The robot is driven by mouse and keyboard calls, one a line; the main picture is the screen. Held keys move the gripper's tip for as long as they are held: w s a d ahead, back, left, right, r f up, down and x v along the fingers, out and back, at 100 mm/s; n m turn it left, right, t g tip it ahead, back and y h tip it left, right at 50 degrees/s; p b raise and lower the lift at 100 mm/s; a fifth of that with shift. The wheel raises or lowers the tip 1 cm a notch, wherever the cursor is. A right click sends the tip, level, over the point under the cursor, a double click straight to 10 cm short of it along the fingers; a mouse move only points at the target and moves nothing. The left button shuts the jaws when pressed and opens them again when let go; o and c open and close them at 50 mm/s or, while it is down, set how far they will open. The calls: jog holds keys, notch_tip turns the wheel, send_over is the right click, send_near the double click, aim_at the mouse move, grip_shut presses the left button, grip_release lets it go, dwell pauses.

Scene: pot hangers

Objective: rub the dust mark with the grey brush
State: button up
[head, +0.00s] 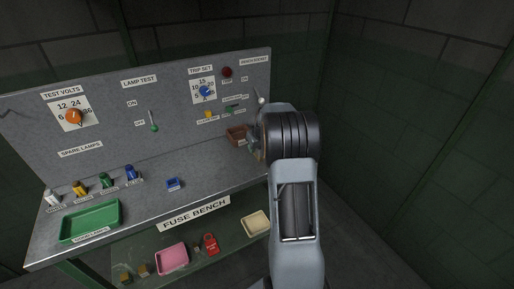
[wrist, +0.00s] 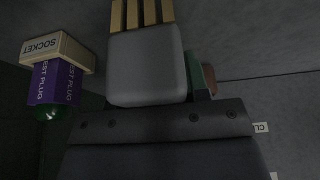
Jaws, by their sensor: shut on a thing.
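The grey brush (wrist: 146,65) is in the wrist view, a rounded grey block with tan bristles pointing up past the top edge. My gripper (wrist: 150,104) is shut on the brush, and its dark body fills the lower middle of that view. In the head view my arm's wrist hides the gripper and the brush at the right end of the bench. I cannot make out the dust mark in either view; the brush or my arm may cover it.
A purple test plug (wrist: 55,85) sits in a pale socket (wrist: 58,51) left of the brush. A panel with knobs rises behind.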

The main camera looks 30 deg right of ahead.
jog(key=r, duration=0.1)
jog(key=r+p, duration=0.1)
jog(key=r, duration=0.1)
jog(key=shift+a, duration=0.35)
jog(key=shift+w+r, duration=0.1)
jog(key=shift+r, duration=0.3)
jog(key=shift+r+p, duration=1.3)
jog(key=shift+r, duration=0.55)
